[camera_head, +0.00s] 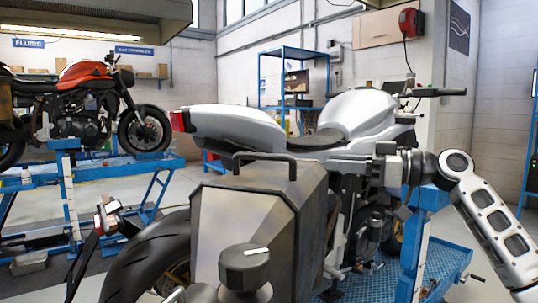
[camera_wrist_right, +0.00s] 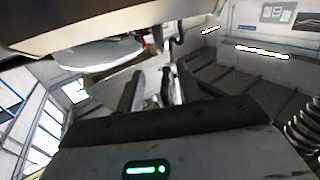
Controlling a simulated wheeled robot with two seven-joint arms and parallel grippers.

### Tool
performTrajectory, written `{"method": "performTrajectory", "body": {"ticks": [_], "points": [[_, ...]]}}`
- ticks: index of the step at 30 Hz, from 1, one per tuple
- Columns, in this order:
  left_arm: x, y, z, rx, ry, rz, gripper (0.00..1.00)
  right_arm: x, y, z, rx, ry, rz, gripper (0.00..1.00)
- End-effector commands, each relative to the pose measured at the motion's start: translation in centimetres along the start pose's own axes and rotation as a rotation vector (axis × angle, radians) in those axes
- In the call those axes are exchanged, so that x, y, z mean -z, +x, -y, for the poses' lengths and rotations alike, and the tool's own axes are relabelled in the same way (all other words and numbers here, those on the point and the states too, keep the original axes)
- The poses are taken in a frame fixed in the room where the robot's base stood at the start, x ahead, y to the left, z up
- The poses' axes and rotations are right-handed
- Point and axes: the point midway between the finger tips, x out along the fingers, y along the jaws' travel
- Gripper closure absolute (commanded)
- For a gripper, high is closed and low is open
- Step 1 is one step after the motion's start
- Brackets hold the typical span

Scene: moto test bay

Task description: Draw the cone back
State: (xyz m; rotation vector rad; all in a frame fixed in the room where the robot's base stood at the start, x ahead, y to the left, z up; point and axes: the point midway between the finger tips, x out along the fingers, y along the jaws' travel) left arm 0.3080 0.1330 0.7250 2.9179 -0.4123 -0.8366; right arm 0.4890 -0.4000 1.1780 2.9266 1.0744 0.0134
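No cone can be made out in either view. My right arm comes in from the right in the head view. Its gripper (camera_head: 343,164) is beside the grey motorcycle (camera_head: 362,112), just right of the angular metal pannier (camera_head: 243,225). In the right wrist view, the two dark fingers of my right gripper (camera_wrist_right: 160,88) stand apart, with no object clearly held between them. The pannier hides part of the motorcycle. My left gripper does not show.
The motorcycle stands on a blue lift (camera_head: 440,262). A red motorcycle (camera_head: 85,90) is on another blue lift at the left. A blue shelf rack (camera_head: 285,80) stands at the back. Bare floor shows between the lifts.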

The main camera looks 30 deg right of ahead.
Motion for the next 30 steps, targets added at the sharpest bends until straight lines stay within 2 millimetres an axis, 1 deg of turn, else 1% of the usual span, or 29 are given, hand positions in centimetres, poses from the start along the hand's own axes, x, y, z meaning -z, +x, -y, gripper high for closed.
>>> {"method": "performTrajectory", "body": {"ticks": [1, 3, 8, 12, 15, 18, 21, 24, 30], "points": [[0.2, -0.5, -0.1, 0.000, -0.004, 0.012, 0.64, 0.5, 1.0, 0.1, 0.002, -0.001, 0.000, 0.64], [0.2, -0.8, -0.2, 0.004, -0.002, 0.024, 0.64, 0.6, 2.5, 0.0, 0.003, 0.001, -0.002, 0.64], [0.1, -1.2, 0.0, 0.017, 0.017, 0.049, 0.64, 0.7, 6.1, 0.1, 0.003, 0.001, -0.003, 0.64], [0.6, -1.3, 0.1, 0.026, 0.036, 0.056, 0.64, 0.6, 9.1, 0.1, 0.002, 0.000, -0.003, 0.64], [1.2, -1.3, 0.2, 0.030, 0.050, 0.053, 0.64, 0.5, 10.9, 0.0, 0.001, 0.003, -0.002, 0.64], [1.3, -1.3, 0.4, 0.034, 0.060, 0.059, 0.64, 0.3, 12.4, 0.0, 0.000, 0.003, -0.003, 0.64], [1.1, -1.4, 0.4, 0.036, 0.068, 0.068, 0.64, 0.2, 13.3, 0.0, 0.000, 0.002, -0.002, 0.64], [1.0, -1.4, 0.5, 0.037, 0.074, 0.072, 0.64, 0.1, 13.8, 0.0, -0.001, 0.001, -0.001, 0.64], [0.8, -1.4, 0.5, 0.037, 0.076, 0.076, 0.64, 0.0, 14.0, 0.0, -0.002, 0.001, 0.000, 0.64]]}}
